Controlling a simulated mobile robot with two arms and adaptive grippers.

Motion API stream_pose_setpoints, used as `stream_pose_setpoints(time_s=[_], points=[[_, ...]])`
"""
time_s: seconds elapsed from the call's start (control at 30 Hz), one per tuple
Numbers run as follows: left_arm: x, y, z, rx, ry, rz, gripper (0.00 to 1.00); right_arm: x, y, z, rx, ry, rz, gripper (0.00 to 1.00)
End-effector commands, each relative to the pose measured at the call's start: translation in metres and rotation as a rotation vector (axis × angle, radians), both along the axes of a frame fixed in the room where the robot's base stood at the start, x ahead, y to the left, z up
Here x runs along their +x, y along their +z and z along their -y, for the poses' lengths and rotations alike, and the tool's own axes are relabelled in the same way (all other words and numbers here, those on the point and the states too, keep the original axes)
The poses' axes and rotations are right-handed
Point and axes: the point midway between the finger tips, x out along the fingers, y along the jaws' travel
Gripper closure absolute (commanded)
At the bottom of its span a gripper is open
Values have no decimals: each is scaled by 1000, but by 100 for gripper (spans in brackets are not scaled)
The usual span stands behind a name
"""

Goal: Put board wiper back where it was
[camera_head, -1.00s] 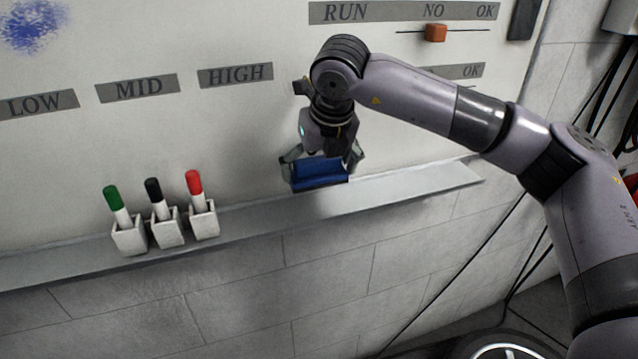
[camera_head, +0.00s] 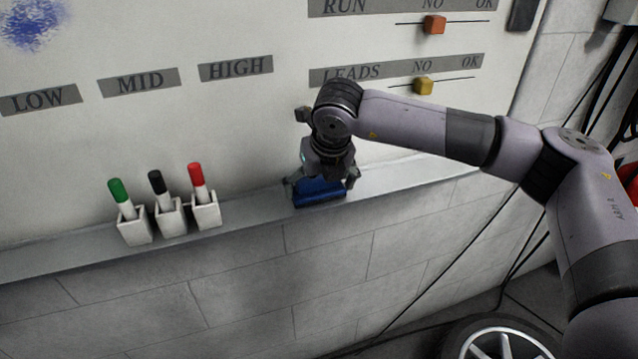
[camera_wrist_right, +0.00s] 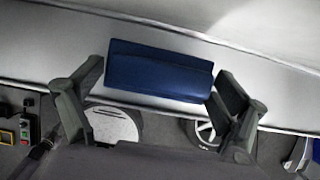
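The blue board wiper (camera_head: 320,193) is at the grey ledge below the whiteboard, to the right of the marker holders. It appears to rest on the ledge, but its underside is hidden. My right gripper (camera_head: 320,184) comes down over it with one finger at each end. In the right wrist view the wiper (camera_wrist_right: 160,70) lies between the two fingers (camera_wrist_right: 160,85), which appear to touch its ends, so the gripper looks shut on it. My left gripper is in neither view.
Three white holders carry a green marker (camera_head: 122,199), a black marker (camera_head: 160,194) and a red marker (camera_head: 199,183). Orange (camera_head: 434,25) and yellow (camera_head: 423,86) sliders sit on the whiteboard (camera_head: 230,120), with blue scribble (camera_head: 32,22) at upper left.

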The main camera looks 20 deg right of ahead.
Motion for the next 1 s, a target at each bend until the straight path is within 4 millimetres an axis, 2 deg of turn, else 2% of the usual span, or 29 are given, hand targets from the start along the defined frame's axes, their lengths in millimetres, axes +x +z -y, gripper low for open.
stream_pose_setpoints(time_s=[0.1,0.5,0.57,1.0], points=[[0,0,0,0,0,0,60,0,0,0,0,0,0,0],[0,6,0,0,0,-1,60,0,6,0,0,0,0,0],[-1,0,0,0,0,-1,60,-2,9,0,1,0,3,0],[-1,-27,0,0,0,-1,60,-37,90,1,-1,2,3,0]])
